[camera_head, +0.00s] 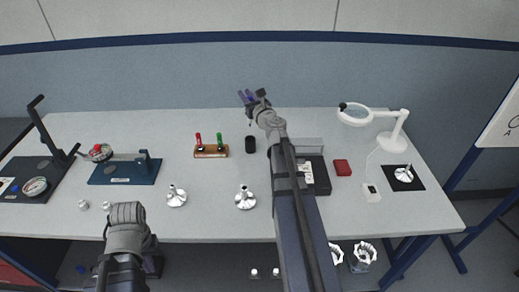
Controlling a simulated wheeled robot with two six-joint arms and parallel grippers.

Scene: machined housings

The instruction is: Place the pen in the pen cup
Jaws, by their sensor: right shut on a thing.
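The pen cup (250,144) is a small dark cylinder standing upright toward the back middle of the table. My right gripper (246,97) is above and behind it in the picture, shut on the pen. Only a thin pale tip of the pen (250,123) shows, pointing down just above the cup and apart from its rim. The rest of the pen is hidden or too small to make out. My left gripper (126,215) is low at the front left, away from the cup. Its fingers are not clear.
A wooden stand (211,154) with red and green tools is left of the cup. A black box (318,176), red block (343,167) and magnifier lamp (395,141) are right. Machined housings (245,199) stand in front. Blue and black fixtures (125,172) are left.

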